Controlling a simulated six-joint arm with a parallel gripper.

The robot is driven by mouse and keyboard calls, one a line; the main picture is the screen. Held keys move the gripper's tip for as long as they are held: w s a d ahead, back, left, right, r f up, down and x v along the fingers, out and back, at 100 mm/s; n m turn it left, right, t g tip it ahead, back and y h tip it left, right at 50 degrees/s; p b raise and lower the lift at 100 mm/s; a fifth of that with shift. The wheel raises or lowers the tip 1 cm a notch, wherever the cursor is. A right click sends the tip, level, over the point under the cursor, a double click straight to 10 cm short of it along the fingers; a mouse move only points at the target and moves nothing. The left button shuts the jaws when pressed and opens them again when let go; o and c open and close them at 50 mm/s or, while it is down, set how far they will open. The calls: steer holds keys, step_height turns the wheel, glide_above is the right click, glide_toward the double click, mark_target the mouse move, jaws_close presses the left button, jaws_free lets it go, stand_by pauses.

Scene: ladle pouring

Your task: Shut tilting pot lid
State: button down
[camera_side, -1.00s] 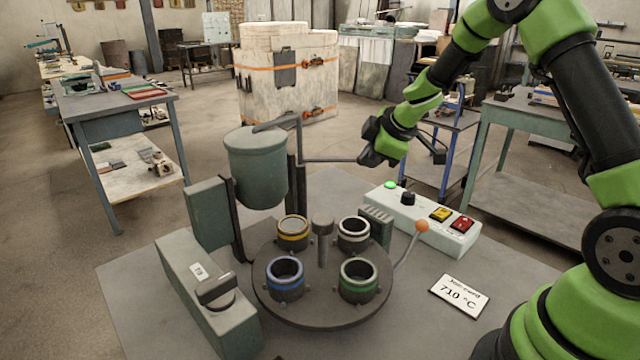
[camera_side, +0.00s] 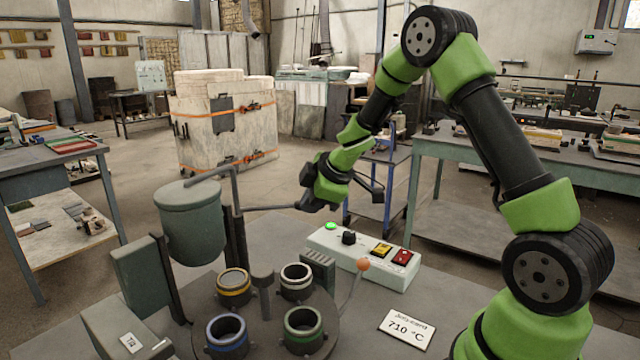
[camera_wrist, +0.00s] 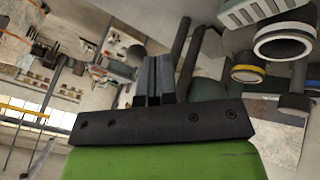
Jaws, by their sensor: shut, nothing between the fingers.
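The tilting pot (camera_side: 192,232) is a grey-green cylinder on a dark upright mount at the left of the side view. Its lid (camera_side: 176,193) appears to lie flat across the top, with a grey bar over it. A thin grey rod (camera_side: 268,208) runs from the lid's bent arm to the right, towards my gripper. My gripper (camera_side: 303,205) is shut and empty at the rod's right end; whether it touches the rod is unclear. In the wrist view the fingers (camera_wrist: 154,80) are together, beside dark bars and part of the grey-green pot.
A turntable with several ringed moulds, including a yellow-ringed mould (camera_side: 233,286), stands below the pot. A control box (camera_side: 365,256) with a green light, an orange-knobbed lever (camera_side: 362,265) and a card reading 710 °C (camera_side: 406,330) are to the right.

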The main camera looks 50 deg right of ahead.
steer(key=s+a+r+m+t+h, duration=0.15)
steer(key=s+r+m, duration=0.3)
steer(key=r, duration=0.55)
steer(key=s+a+r+m+t+h, duration=0.1)
steer(key=s+r+m+t+h, duration=0.3)
steer(key=r, duration=0.6)
steer(key=s+a+f+m+g+y, duration=0.2)
steer(key=s+a+y, duration=0.2)
steer(key=s+a, duration=0.2)
steer(key=s+a+f+m+g+y, duration=0.2)
steer(key=s+a, duration=0.4)
steer(key=s, duration=0.3)
steer(key=shift+a+f+g+y, duration=0.2)
steer(key=shift+f+g+y, duration=0.3)
steer(key=shift+y, duration=0.35)
steer(key=shift+s+m, duration=0.1)
steer(key=shift+m, duration=0.15)
